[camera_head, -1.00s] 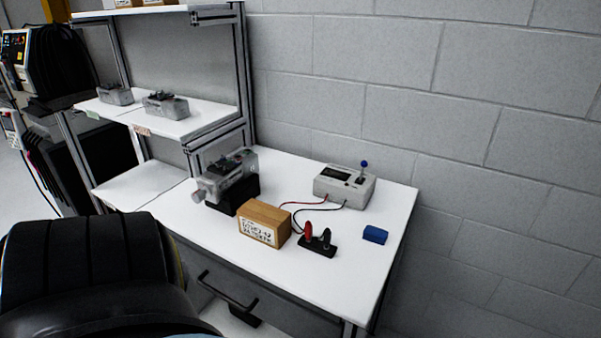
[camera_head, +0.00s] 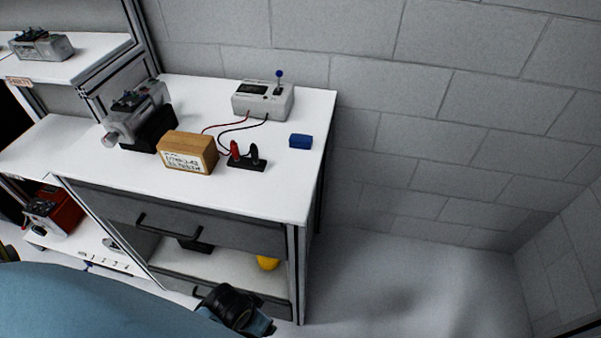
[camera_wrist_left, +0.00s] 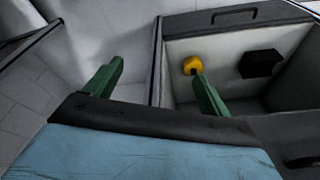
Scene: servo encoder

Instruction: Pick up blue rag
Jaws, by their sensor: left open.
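The blue rag (camera_head: 300,141) is a small folded block near the right edge of the white tabletop (camera_head: 285,190) in the head view. It does not show in the left wrist view. My left gripper (camera_wrist_left: 157,67) is open and empty in the left wrist view, its two green fingers apart. It faces the lower part of the bench, with a yellow object (camera_wrist_left: 191,65) by the right fingertip in the picture; I cannot tell if they touch. In the head view my left arm covers the bottom left, and the gripper fingers cannot be made out. My right gripper is not in view.
Left of the rag stand a red and black terminal block (camera_head: 247,160), a cardboard box (camera_head: 188,152), a meter box (camera_head: 263,100) with wires, and a motor unit (camera_head: 140,115). A drawer (camera_head: 180,217) is below. Floor right of the bench is clear.

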